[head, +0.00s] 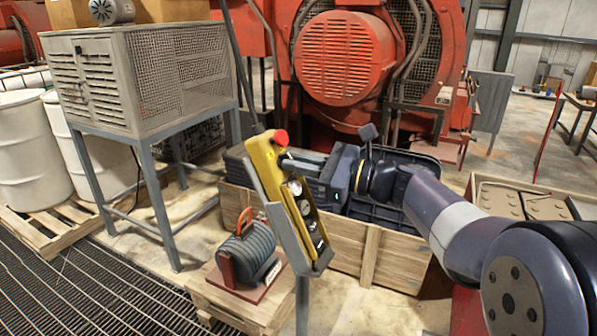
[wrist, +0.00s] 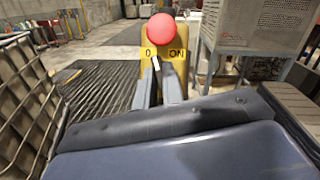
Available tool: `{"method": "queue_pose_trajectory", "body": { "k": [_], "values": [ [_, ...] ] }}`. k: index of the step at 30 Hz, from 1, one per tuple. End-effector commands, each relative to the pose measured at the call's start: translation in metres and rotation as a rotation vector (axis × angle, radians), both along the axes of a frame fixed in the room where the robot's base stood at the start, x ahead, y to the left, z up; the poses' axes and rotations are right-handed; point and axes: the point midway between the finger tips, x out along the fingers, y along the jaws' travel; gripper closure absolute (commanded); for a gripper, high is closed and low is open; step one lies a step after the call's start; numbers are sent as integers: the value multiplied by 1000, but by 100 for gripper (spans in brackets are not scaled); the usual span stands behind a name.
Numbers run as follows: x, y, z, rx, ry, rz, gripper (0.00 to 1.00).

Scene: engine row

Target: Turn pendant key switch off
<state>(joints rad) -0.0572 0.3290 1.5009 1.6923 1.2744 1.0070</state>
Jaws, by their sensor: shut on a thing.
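The yellow pendant (head: 296,195) hangs tilted in a grey holder on a post in the head view, with a red mushroom button (head: 281,137) at its upper end. The key switch (wrist: 156,62) lies between these marks, mostly hidden by my fingers. My gripper (head: 286,160) reaches the pendant's upper face from the right. In the wrist view my gripper (wrist: 158,78) is shut on the key; its exact angle is unclear.
A wooden crate (head: 345,240) stands behind the pendant, below my arm. A grey mesh cabinet (head: 135,80) on legs is at left. Floor grating (head: 60,295) lies at lower left.

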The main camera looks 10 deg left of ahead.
Motion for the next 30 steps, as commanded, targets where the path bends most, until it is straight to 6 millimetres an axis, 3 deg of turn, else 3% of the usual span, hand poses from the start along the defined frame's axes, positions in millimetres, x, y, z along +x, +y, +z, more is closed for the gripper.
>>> {"method": "queue_pose_trajectory", "body": {
  "k": [12,29,30],
  "values": [
    [2,0,0,-71,-166,84,100],
    [2,0,1,-83,-192,97,100],
    [2,0,1,-83,-192,97,90]
  ]
}}
